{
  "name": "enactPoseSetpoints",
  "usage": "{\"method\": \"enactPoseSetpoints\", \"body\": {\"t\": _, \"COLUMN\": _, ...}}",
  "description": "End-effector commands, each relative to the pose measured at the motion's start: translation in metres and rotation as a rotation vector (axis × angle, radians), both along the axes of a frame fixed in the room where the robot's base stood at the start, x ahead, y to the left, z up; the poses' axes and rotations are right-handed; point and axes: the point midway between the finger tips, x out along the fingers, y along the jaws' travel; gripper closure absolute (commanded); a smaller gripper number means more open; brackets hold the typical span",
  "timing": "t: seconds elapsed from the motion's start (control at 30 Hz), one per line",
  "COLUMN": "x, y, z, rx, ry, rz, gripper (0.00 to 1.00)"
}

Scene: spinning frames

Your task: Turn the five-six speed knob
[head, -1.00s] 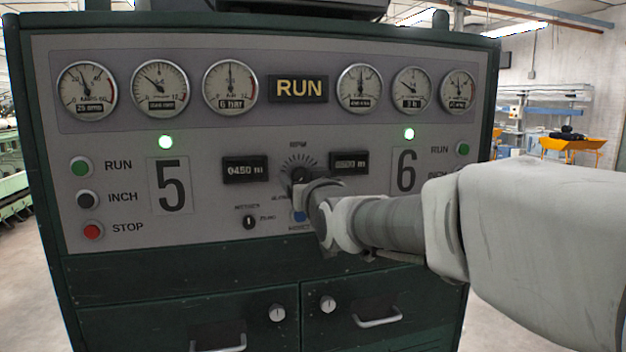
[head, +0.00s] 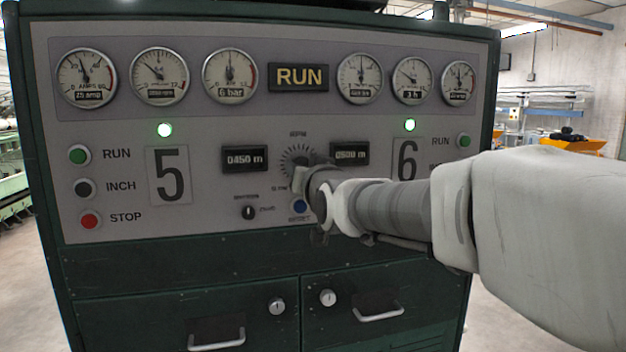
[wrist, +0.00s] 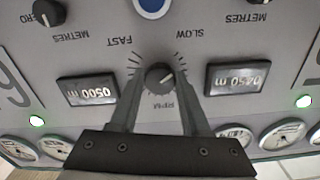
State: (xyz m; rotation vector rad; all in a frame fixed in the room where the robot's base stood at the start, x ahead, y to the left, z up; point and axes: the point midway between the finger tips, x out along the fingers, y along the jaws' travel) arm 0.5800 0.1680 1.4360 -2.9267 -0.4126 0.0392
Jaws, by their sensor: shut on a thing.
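The speed knob (wrist: 160,76) is a small dark round knob on the grey panel, between the 5 and 6 sides, with RPM, SLOW and FAST marks around it. The wrist view shows it upside down. My gripper (wrist: 160,70) has one finger on each side of the knob and is shut on it. A pale mark shows on the knob's face; its exact setting is hard to read. In the head view my gripper (head: 312,180) covers the knob, and only part of the tick-mark dial (head: 296,156) shows above it.
Two metre counters (head: 244,159) (head: 349,155) flank the dial. A blue reset button (head: 299,207) and a small black selector (head: 248,212) sit below. RUN, INCH and STOP buttons (head: 90,220) are at the left. Gauges and a lit RUN sign (head: 299,77) line the top.

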Motion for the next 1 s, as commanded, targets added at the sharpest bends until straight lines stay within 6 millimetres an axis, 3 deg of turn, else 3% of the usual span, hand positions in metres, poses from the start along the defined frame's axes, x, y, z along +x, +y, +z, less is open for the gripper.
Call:
{"method": "enactPoseSetpoints", "body": {"t": 0.17, "x": -0.0001, "y": 0.0, "z": -0.0066, "rx": 0.153, "ry": 0.042, "rz": 0.0, "gripper": 1.0}}
{"method": "enactPoseSetpoints", "body": {"t": 1.0, "x": -0.0002, "y": 0.0015, "z": -0.0005, "rx": 0.922, "ry": 0.266, "rz": 0.0, "gripper": 1.0}}
